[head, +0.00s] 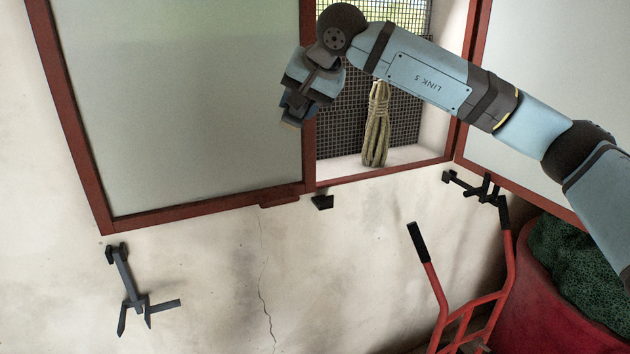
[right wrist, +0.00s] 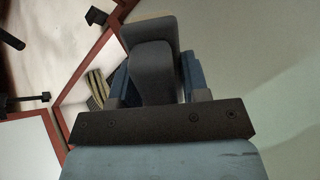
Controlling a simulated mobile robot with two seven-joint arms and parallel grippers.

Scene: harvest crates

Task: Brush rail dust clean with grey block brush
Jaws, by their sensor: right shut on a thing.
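My right gripper (head: 300,104) is raised in front of the window, by the upright red frame between the left shutter and the opening. In the right wrist view, its two blue fingers are shut on a grey block (right wrist: 152,72) with a pale tan edge, which looks like the grey block brush. In the head view the brush is mostly hidden by the gripper. The red lower rail (head: 385,172) runs under the window opening, below and to the right of the gripper. No dust can be made out on it. My left gripper is not in view.
A tied rope bundle (head: 376,125) stands on the pale sill (head: 425,154) against dark mesh. A frosted shutter panel (head: 180,100) is at left. Black brackets (head: 322,202) and a latch (head: 130,285) are on the wall. A red hand truck (head: 505,265) and red tub (head: 545,300) stand lower right.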

